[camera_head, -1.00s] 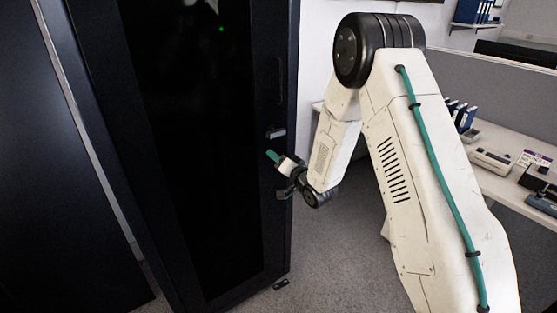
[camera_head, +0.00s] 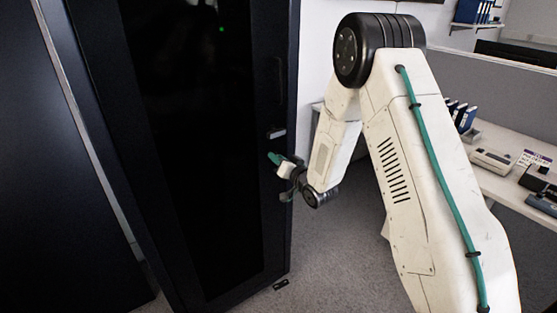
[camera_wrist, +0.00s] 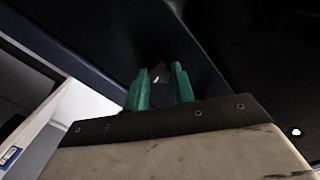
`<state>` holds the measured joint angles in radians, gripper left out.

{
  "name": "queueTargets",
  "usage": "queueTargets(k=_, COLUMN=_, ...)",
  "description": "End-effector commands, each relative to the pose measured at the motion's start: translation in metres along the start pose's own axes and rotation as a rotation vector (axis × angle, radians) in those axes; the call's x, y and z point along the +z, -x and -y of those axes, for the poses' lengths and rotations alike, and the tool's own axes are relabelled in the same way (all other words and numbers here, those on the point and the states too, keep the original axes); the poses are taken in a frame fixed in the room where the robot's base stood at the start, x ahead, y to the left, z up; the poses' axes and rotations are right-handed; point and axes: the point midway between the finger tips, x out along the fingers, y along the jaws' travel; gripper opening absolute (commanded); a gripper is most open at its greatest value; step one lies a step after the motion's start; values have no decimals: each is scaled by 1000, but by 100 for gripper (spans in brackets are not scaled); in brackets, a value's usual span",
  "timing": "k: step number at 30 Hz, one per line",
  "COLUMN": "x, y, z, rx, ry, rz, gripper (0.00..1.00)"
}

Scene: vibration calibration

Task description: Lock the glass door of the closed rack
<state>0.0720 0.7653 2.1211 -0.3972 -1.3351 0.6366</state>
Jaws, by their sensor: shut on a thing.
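The rack's dark glass door (camera_head: 205,150) stands shut, as far as I can tell, and fills the left half of the head view. A small grey lock fitting (camera_head: 276,134) shows near its right edge, just above my gripper (camera_head: 274,158). My gripper is at the door's right edge. In the wrist view, the green fingers of my gripper (camera_wrist: 160,80) are closed around a small dark piece (camera_wrist: 157,75) with a bright glint, seemingly part of the lock. The fingers hide much of it, so its exact shape and angle cannot be told.
A dark vertical handle (camera_head: 280,80) is on the door frame above the fitting. A desk (camera_head: 495,180) with devices and blue binders stands at the right by a grey partition.

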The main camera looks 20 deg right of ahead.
Motion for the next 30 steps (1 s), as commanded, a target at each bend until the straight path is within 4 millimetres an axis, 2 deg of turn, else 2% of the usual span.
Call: queueTargets(k=30, x=1, y=0, z=0, rx=1, ry=958, rz=2, gripper=2)
